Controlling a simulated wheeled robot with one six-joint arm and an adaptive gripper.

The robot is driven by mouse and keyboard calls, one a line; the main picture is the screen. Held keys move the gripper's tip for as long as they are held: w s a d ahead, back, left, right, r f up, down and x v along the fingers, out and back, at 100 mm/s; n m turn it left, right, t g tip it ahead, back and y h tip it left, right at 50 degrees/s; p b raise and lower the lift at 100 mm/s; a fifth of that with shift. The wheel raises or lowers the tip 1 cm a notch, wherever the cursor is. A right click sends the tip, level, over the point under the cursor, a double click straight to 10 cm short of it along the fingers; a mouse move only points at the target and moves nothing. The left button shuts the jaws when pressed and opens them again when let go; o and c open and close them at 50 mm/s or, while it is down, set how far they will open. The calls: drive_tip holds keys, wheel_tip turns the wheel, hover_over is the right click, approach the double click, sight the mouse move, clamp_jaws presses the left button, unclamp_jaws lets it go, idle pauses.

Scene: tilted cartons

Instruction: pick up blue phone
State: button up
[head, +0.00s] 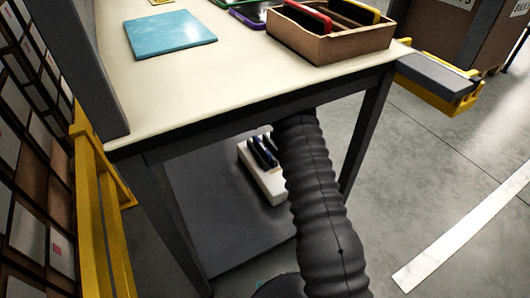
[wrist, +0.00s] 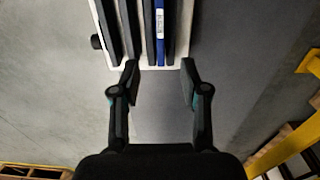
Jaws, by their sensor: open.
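The blue phone (wrist: 160,36) stands on edge among several dark slabs in a white holder (wrist: 183,52), at the top of the wrist view. A small pale label shows on its edge. My gripper (wrist: 159,68) is open and empty, its fingertips close to the near end of the holder, with the blue phone lined up between them. In the head view the white holder (head: 268,185) sits on the grey lower shelf, with dark and bluish slabs (head: 264,151) in it. My arm reaches under the table and my gripper is hidden there.
The tabletop (head: 220,85) and its legs frame the lower shelf (head: 215,235). Yellow guards (head: 95,215) stand left. The shelf's front left looks clear.

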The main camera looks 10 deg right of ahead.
hover_over(261, 144)
drive_tip(key=f, duration=0.7)
drive_tip(key=shift+s+d+f, duration=0.1)
drive_tip(key=shift+s+f, duration=0.1)
drive_tip(key=shift+s, duration=0.05)
drive_tip(key=shift+w+f, duration=0.1)
drive_tip(key=shift+f, duration=3)
drive_tip(key=shift+c, duration=0.3)
clamp_jaws()
